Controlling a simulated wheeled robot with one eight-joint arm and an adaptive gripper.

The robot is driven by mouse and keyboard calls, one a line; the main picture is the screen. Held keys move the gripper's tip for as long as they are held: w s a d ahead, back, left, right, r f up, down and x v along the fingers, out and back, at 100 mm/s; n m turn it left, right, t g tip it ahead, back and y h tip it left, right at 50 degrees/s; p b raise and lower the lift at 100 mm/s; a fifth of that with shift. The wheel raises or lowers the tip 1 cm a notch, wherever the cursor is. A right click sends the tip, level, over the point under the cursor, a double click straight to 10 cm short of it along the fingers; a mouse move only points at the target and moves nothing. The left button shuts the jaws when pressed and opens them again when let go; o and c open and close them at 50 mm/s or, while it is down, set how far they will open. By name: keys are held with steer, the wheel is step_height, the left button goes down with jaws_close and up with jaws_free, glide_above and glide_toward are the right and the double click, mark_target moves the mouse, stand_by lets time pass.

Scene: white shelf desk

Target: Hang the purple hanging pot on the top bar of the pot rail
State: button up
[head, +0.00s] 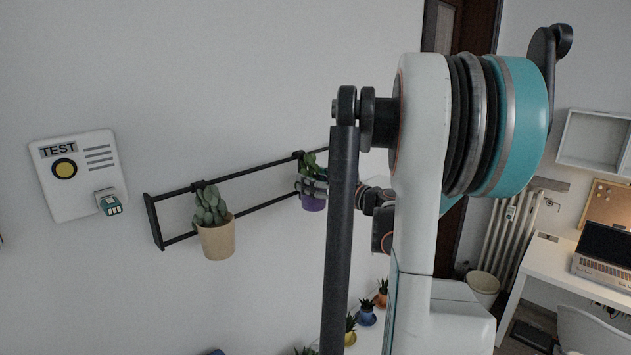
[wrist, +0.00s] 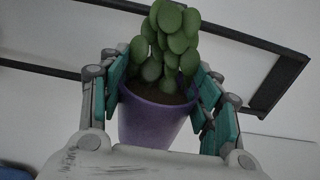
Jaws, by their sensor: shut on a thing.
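The purple hanging pot (head: 313,203), with a green succulent, is at the right part of the pot rail (head: 183,238) in the head view. In the wrist view the purple pot (wrist: 150,123) is upright between the teal finger pads. My gripper (head: 314,186) is shut on it; it also shows in the wrist view (wrist: 164,88). A dark hook (head: 299,155) shows at the top bar (head: 246,171) above the purple pot. I cannot tell whether it sits over the bar. My arm hides the rail's right end in the head view.
A beige pot (head: 216,241) with a succulent hangs on the rail's left part. A white TEST panel (head: 72,183) is on the wall further left. Several small potted plants (head: 367,313) stand below the rail. A white desk (head: 540,265) is at right.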

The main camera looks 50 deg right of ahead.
steer(key=o, duration=1.5)
steer(key=shift+w, duration=0.15)
steer(key=s, duration=0.4)
steer(key=s+a, duration=0.1)
steer(key=s, duration=0.7)
steer(key=shift+a, duration=0.2)
